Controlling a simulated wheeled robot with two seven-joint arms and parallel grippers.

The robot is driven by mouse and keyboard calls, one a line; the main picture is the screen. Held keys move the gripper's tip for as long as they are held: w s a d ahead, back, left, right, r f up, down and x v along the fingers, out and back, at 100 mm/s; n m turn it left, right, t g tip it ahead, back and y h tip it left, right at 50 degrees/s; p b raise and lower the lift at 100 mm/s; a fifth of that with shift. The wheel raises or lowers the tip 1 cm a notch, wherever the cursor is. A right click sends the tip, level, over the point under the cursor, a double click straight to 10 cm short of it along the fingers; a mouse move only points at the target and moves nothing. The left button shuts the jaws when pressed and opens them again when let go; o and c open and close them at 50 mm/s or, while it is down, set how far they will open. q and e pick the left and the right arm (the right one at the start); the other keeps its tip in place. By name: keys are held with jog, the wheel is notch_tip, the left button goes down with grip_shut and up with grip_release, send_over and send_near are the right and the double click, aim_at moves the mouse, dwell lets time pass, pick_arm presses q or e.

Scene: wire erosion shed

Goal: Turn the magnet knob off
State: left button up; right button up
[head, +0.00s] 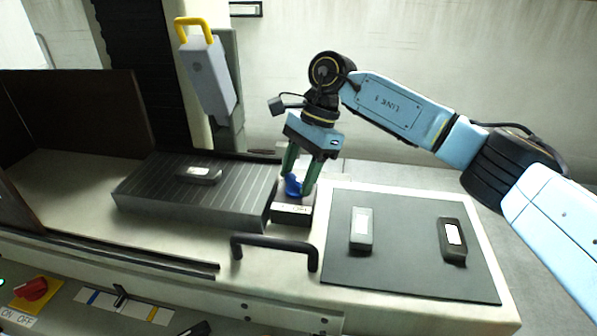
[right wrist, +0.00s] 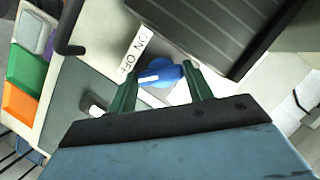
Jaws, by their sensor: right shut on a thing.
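The magnet knob (head: 293,186) is blue and sits at the right end of the grey ribbed magnet plate (head: 150,207). My right gripper (head: 300,187) points down, its green fingers on either side of the knob and shut on it. In the right wrist view, the blue knob (right wrist: 162,76) shows between the fingertips (right wrist: 158,84). Its white pointer mark points left, toward the OFF end of the white ON/OFF label (right wrist: 133,52). My left gripper is not in view.
A block with a white label (head: 198,174) lies on the plate. A black bar handle (head: 275,241) stands in front. A dark mat (head: 405,270) to the right holds a grey piece (head: 361,230) and a black piece (head: 453,241). A red switch (head: 31,289) is lower left.

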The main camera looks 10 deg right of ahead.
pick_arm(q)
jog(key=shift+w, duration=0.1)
pick_arm(e)
jog(key=o, duration=1)
jog(key=shift+r, duration=0.15)
jog(key=shift+w+d+r, duration=0.1)
jog(key=shift+d+r, duration=0.05)
jog(key=shift+r, duration=0.15)
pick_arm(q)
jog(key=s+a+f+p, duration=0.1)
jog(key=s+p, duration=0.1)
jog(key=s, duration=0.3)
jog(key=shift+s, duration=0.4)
pick_arm(e)
jog(key=shift+v, duration=6.25)
